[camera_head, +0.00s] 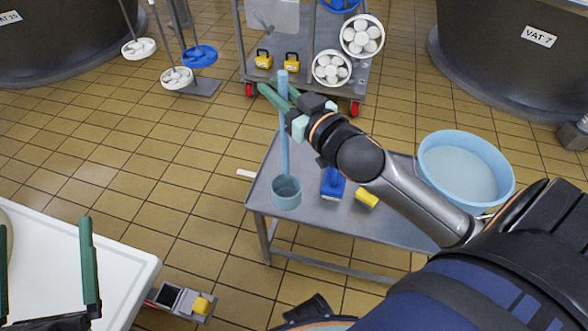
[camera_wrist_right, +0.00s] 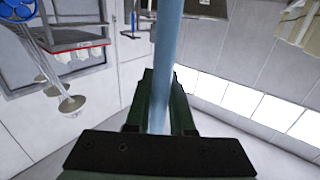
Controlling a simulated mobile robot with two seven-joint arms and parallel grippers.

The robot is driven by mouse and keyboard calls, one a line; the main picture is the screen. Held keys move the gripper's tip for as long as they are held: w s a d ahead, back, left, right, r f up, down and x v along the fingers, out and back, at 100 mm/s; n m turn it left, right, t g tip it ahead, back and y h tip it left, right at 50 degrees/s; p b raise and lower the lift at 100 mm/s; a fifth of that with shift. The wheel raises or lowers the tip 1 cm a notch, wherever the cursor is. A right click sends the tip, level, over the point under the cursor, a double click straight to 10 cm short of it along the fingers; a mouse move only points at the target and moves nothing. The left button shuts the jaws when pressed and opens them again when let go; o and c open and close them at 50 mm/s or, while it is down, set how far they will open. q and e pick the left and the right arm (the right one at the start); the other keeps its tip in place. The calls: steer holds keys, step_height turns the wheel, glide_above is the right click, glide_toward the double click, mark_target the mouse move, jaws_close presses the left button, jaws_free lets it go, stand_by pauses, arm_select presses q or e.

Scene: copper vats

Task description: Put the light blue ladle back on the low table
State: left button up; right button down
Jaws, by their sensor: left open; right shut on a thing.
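The light blue ladle (camera_head: 285,150) hangs upright, with its cup (camera_head: 286,193) at the bottom. My right gripper (camera_head: 279,98) is shut on its handle near the top. In the right wrist view the handle (camera_wrist_right: 168,50) runs between the green fingers of my right gripper (camera_wrist_right: 160,100). The low table (camera_head: 330,230) is a grey metal one. In the head view the cup overlaps the table's left end; I cannot tell whether it touches the top. My left gripper (camera_head: 45,265) is open and empty at the lower left, over a white surface.
On the low table are a blue brush (camera_head: 333,184), a yellow block (camera_head: 367,197) and a large light blue basin (camera_head: 465,168). A cart (camera_head: 300,75) stands behind. A white-topped table (camera_head: 120,280) is at lower left. Vats stand at both upper corners.

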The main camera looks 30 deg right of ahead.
arm_select(q)
steer(key=s+r+m+h+b, duration=0.1)
steer(key=s+r+m+h, duration=0.3)
steer(key=s+r+h, duration=0.1)
arm_select(e)
steer(key=w+d+y+b, duration=0.1)
steer(key=w+d+b, duration=0.2)
steer(key=w+d, duration=0.5)
arm_select(q)
step_height(320, 180, down, 8)
steer(key=d+b, duration=0.1)
steer(key=b, duration=0.4)
steer(key=shift+w+d+r+h, duration=0.15)
steer(key=shift+w+d+h, duration=0.15)
steer(key=shift+d, duration=0.05)
arm_select(e)
steer(key=w+d+f, duration=0.2)
steer(key=w+f, duration=0.3)
steer(key=f, duration=0.4)
steer(key=shift+w+d+n, duration=0.25)
steer(key=shift+w+n, duration=0.15)
steer(key=shift+f, duration=0.1)
steer(key=c, duration=0.8)
jaws_free()
